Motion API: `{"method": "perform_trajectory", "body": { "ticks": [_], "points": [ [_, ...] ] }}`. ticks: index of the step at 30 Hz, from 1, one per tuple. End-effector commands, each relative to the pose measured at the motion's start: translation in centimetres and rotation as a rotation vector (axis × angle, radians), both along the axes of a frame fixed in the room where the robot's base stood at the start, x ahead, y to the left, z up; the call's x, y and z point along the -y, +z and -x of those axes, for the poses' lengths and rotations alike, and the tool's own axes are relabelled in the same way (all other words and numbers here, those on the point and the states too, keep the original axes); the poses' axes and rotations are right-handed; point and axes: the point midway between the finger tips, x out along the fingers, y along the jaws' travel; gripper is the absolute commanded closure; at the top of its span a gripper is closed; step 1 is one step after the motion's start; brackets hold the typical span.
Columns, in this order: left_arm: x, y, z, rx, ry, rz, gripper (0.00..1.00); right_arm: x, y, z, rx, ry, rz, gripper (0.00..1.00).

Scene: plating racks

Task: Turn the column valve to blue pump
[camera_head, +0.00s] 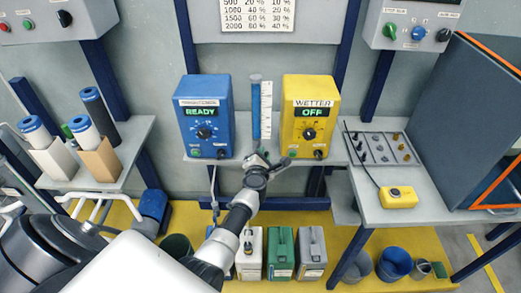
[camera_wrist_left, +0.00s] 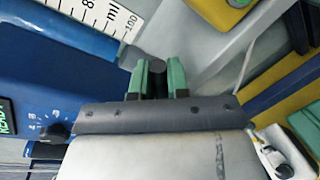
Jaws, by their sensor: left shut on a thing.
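The blue pump (camera_head: 204,115) stands left of centre on the shelf, and its display reads READY. The yellow pump (camera_head: 310,115), labelled WETTER, stands to the right and its display reads OFF. The clear column with blue content and a white scale (camera_head: 262,108) stands upright between them. My left gripper (camera_head: 260,163) is at the column's foot and hides most of the valve. In the left wrist view, my gripper's green fingers (camera_wrist_left: 157,80) are shut on a dark round-ended piece, the valve handle (camera_wrist_left: 157,66). Which way the valve points is hard to tell. My right gripper is out of view.
A shelf at left holds boxes with blue-capped rolls (camera_head: 88,142). At right a bench carries a tray of small parts (camera_head: 383,148) and a yellow control box (camera_head: 398,197). Several canisters (camera_head: 281,254) and buckets (camera_head: 394,263) stand on the yellow floor below.

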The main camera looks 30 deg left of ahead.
Motion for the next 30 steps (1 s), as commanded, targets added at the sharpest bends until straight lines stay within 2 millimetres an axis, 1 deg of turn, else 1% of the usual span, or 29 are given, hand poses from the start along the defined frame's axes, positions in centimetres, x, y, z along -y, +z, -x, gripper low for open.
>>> {"method": "perform_trajectory", "body": {
  "ticks": [1, 3, 12, 29, 30],
  "points": [
    [0.25, -0.02, -0.02, -0.021, -0.002, -0.026, 1.0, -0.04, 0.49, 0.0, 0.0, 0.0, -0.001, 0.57],
    [0.28, -0.15, -0.05, -0.043, -0.002, -0.062, 1.0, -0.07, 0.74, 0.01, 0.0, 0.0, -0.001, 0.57],
    [0.42, -0.61, -0.09, -0.106, -0.003, -0.164, 1.0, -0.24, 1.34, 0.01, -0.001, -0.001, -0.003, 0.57],
    [0.45, -0.82, -0.07, -0.121, -0.003, -0.188, 1.0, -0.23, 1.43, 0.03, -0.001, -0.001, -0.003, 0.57],
    [0.46, -0.83, -0.06, -0.121, -0.003, -0.188, 0.8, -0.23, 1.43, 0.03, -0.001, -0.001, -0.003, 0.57]
  ]
}}
